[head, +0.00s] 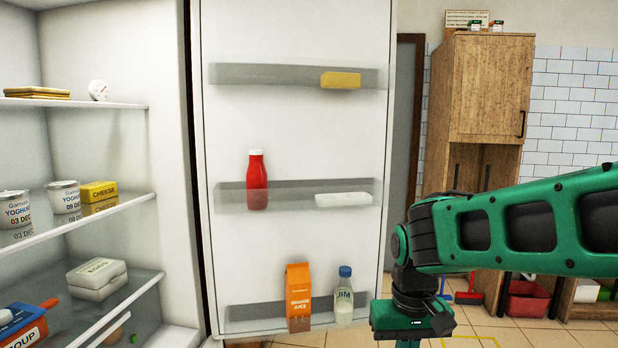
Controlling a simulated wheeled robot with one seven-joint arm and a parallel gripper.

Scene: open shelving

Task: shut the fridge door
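The fridge door (290,130) stands wide open in the head view, with its inner face and shelves toward me. The fridge body (120,50) is at the left, open, with its shelves showing. My gripper (408,342) is at the bottom, just right of the door's lower free edge. Its fingers are cut off by the frame edge, so I cannot see whether they are open or touching the door. The door's outer face and handle are hidden.
The door shelves hold a red bottle (257,180), an orange juice carton (298,296), a small bottle (344,296) and a yellow block (340,80). Yoghurt pots, cheese and an egg box (97,278) sit inside the fridge. A wooden cabinet (490,90) stands behind my arm at right.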

